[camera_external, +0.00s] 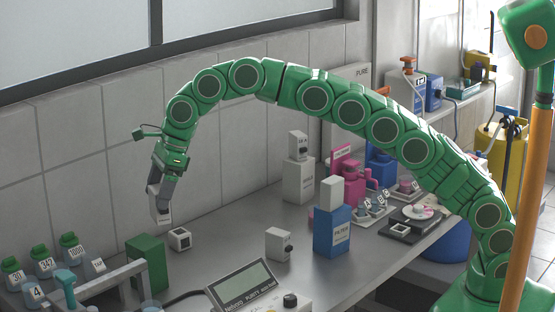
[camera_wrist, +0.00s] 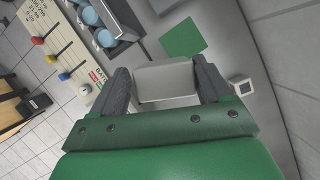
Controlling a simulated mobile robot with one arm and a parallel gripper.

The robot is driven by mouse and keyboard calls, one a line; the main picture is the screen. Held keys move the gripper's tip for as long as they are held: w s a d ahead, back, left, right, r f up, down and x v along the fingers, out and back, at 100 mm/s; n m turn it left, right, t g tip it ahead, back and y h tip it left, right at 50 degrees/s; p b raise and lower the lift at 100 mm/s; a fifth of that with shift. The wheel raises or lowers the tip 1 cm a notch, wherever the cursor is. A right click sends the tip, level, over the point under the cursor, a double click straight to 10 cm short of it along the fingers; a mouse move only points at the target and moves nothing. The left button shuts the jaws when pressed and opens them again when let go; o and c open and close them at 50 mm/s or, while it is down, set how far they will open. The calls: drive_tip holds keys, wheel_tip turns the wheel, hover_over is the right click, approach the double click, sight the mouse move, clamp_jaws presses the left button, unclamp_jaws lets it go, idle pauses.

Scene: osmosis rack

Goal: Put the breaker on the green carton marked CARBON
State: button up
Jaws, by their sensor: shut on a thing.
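My gripper (camera_external: 161,200) hangs from the arched green arm, fingers pointing down, above the back left of the bench. In the wrist view the breaker (camera_wrist: 168,84) is a light grey box between the two dark fingers of my gripper (camera_wrist: 166,88). The green carton (camera_external: 147,262) stands upright on the bench, below and slightly left of the breaker. Its flat green top (camera_wrist: 183,38) shows beyond the breaker in the wrist view, apart from it. No CARBON lettering is readable.
A small white cube (camera_external: 180,239) stands right of the carton. A white block with a dark knob (camera_external: 279,243) and a blue carton (camera_external: 332,231) stand farther right. Several capped bottles (camera_external: 70,247) and a grey handle rail (camera_external: 108,277) are left. A display unit (camera_external: 243,286) is in front.

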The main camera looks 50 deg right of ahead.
sight(151, 207)
drive_tip(key=shift+w+a+f, duration=0.45)
drive_tip(key=shift+w+f, duration=0.1)
drive_tip(key=shift+f, duration=0.3)
drive_tip(key=shift+w+a+f, duration=0.4)
drive_tip(key=shift+w+f, duration=0.15)
drive_tip(key=shift+f, duration=0.25)
drive_tip(key=shift+w+a+f, duration=0.1)
drive_tip(key=shift+w+f, duration=0.05)
drive_tip(key=shift+f, duration=1.55)
drive_tip(key=shift+f, duration=0.1)
drive_tip(key=o, duration=1.1)
drive_tip(key=shift+c, duration=0.2)
